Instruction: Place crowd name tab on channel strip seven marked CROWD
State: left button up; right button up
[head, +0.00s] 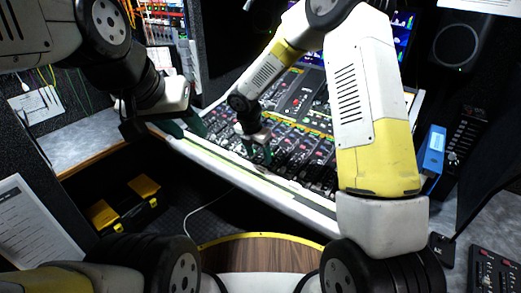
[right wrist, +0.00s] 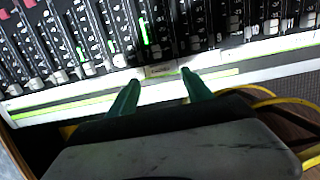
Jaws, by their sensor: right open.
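The mixing console (head: 290,120) fills the middle of the head view, with rows of channel strips and faders. In the right wrist view, a small pale tab with faint marks (right wrist: 161,70) lies on the white front ledge below the faders. I cannot read its text or the strip markings. My right gripper (right wrist: 160,88) is open, its green fingertips on either side of the tab and just short of it. In the head view the right gripper (head: 260,152) is low over the console's front edge. My left gripper (head: 186,124) is at the console's left front corner, its green fingers apart, nothing visible between them.
A green line (right wrist: 200,80) runs along the console's front ledge. A blue box (head: 432,152) stands to the right of the console. A black and yellow toolbox (head: 125,205) sits on the floor at left. Yellow cables (right wrist: 275,100) hang below the ledge.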

jog(key=s+d+r+m, duration=0.4)
jog(key=r+m, duration=0.1)
jog(key=r, duration=0.2)
jog(key=s+d+r+m+t+y, duration=0.1)
jog(key=s+d+r+m, duration=0.25)
jog(key=r, duration=0.35)
jog(key=s+d+r+m, duration=0.3)
jog(key=s+r+m, duration=0.1)
jog(key=r+m, duration=0.25)
jog(key=s+d+r+m+t+y, duration=0.1)
jog(key=s+d+r+m, duration=0.1)
jog(key=s+m, duration=0.4)
jog(key=s+d+r+m+t+y, duration=0.1)
jog(key=s+d+r+m+y, duration=0.1)
jog(key=s+m, duration=0.5)
jog(key=shift+s+d+r+t, duration=0.25)
jog(key=shift+s+r+t, duration=0.2)
jog(key=shift+r, duration=0.45)
